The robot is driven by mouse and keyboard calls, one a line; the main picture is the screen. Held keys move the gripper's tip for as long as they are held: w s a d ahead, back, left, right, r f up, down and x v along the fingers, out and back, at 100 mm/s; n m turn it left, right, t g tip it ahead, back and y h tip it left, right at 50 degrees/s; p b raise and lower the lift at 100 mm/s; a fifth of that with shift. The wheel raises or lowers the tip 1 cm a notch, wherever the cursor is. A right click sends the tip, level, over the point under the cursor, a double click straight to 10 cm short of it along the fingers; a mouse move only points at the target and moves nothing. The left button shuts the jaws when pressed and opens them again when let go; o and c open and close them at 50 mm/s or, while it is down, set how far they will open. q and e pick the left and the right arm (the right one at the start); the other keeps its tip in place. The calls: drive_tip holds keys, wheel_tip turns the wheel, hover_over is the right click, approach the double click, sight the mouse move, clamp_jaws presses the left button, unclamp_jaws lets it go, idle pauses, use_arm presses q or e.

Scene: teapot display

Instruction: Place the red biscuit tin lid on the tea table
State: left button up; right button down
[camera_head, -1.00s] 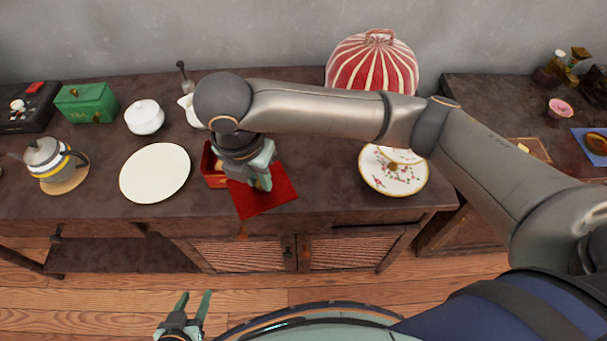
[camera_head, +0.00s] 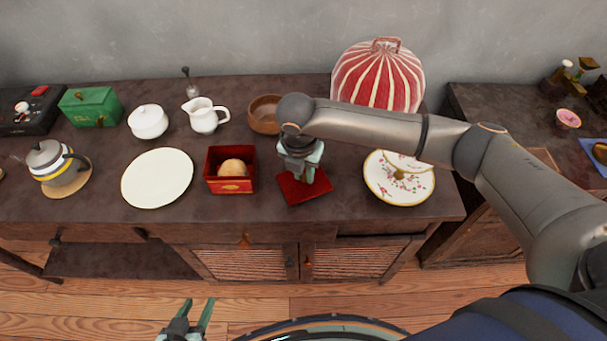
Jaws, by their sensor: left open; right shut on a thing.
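The red biscuit tin lid (camera_head: 293,191) is a flat red square at the middle of the dark wooden table (camera_head: 225,212), right of the tin. My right gripper (camera_head: 308,180) is shut on the lid from above. I cannot tell whether the lid touches the tabletop. The red biscuit tin (camera_head: 230,186) stands open, with a round tan biscuit or bun (camera_head: 232,168) inside. My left gripper (camera_head: 199,312) is open and empty, low in front of the table, over the wooden floor.
A white plate (camera_head: 157,178) lies left of the tin, and a floral tiered stand (camera_head: 400,190) stands right of the lid. A brown bowl (camera_head: 264,115), white jug (camera_head: 204,117) and red striped tea cosy (camera_head: 378,80) are behind. The front strip of table is bare.

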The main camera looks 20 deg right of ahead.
sight(300, 189)
drive_tip(key=shift+f, duration=0.45)
drive_tip(key=shift+f, duration=0.15)
drive_tip(key=c, duration=0.8)
unclamp_jaws()
drive_tip(key=shift+o, duration=0.2)
wheel_tip(300, 189, up, 12)
drive_tip(key=s+a+p, duration=0.1)
drive_tip(key=shift+s+a+p, duration=0.15)
drive_tip(key=shift+s+p, duration=0.05)
drive_tip(key=shift+p, duration=0.1)
